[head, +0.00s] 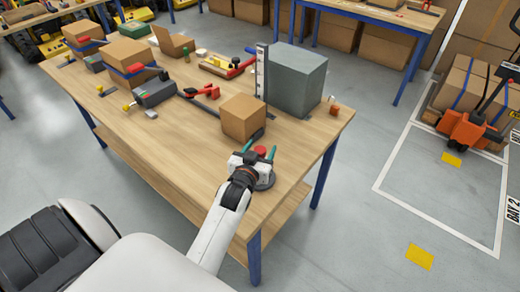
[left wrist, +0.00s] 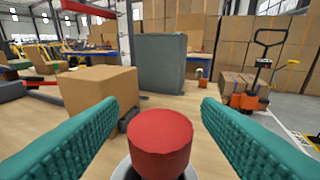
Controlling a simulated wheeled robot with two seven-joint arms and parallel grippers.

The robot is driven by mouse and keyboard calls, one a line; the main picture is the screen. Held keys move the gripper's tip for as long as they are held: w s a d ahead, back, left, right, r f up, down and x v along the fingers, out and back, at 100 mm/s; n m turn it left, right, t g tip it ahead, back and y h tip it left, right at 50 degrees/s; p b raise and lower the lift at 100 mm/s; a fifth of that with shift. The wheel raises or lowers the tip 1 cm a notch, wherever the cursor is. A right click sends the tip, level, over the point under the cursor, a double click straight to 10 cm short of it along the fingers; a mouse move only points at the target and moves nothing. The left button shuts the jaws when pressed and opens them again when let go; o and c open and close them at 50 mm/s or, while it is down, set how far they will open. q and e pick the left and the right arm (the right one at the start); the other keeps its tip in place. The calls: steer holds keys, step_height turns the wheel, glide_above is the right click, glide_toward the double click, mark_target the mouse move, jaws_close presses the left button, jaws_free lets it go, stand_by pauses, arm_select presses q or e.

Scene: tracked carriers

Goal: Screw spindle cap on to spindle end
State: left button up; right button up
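A red round cap (head: 261,149) sits at the near right end of the wooden table. In the left wrist view the red cap (left wrist: 160,142) is close and central, above a dark part on a pale round base; the spindle end is hidden beneath it. A dark round base (head: 266,182) shows under my gripper in the head view. My left gripper (head: 260,148) is open, its two teal fingers on either side of the cap. In the left wrist view gaps show between the cap and both fingers (left wrist: 160,104). My right gripper is not in view.
A cardboard box (head: 243,117) stands just beyond the gripper, with a large grey block (head: 297,79) and upright ruler (head: 262,72) behind it. A small orange-brown item (head: 334,110) is near the right edge. The near left of the table (head: 165,155) is clear.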

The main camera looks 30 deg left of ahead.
arm_select(q)
steer(key=b+v, duration=0.1)
steer(key=v, duration=1.1)
stand_by(0.4)
